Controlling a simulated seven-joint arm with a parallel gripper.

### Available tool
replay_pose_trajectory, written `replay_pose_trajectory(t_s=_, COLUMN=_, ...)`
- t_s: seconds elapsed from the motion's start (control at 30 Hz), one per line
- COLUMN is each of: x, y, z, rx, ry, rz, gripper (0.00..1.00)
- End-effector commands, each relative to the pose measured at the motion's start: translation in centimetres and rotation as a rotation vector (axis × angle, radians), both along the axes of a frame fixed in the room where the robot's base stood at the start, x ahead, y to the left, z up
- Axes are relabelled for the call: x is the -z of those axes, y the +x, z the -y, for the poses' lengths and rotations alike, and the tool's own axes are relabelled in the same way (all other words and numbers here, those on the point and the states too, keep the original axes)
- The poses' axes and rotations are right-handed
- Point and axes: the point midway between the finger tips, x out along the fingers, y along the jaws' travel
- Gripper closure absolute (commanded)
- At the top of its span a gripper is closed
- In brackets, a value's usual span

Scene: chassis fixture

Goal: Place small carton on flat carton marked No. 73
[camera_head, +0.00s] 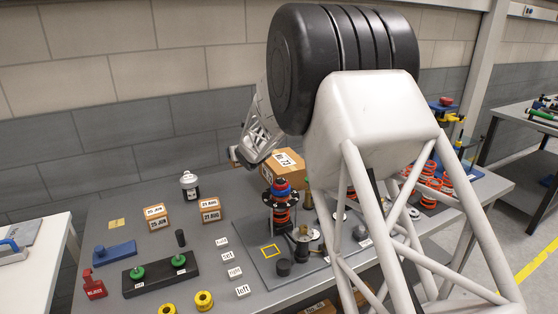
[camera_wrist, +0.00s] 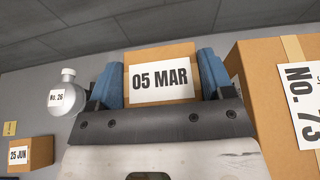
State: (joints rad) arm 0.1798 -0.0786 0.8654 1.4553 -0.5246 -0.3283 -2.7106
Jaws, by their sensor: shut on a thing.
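My gripper (camera_wrist: 162,75) shows in the wrist view with its blue fingers on both sides of a small brown carton (camera_wrist: 160,53). It is shut on this carton, whose white label reads "05 MAR". The larger carton marked No. 73 (camera_wrist: 262,88) stands to the right of my gripper in the wrist view, partly cut off by the frame edge. In the head view the No. 73 carton (camera_head: 294,172) lies on the bench behind the red and black spring assembly. I cannot make out the held carton in the head view. The height between the two cartons is unclear.
A white canister marked No. 26 (camera_head: 189,187) and cartons labelled 25 JUN (camera_head: 157,224) and 21 AUG (camera_head: 210,216) stand left on the bench. The spring assembly (camera_head: 281,205) stands in front of the No. 73 carton. My arm hides much of the bench's right side.

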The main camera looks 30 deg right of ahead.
Motion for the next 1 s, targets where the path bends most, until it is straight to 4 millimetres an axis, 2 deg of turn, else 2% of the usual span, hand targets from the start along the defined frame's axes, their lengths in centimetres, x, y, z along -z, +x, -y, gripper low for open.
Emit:
replay_pose_trajectory(t_s=0.2, x=-1.7, y=-4.4, z=4.4, rx=0.007, ry=-0.005, rz=0.012, gripper=0.59)
replay_pose_trajectory(t_s=0.53, x=-3.5, y=-12.0, z=10.0, rx=0.004, ry=-0.003, rz=0.008, gripper=0.59)
replay_pose_trajectory(t_s=0.8, x=-3.9, y=-16.6, z=12.4, rx=0.0, ry=0.002, rz=-0.006, gripper=0.59)
replay_pose_trajectory(t_s=1.0, x=-3.9, y=-17.9, z=12.9, rx=-0.003, ry=0.006, rz=-0.012, gripper=0.59)
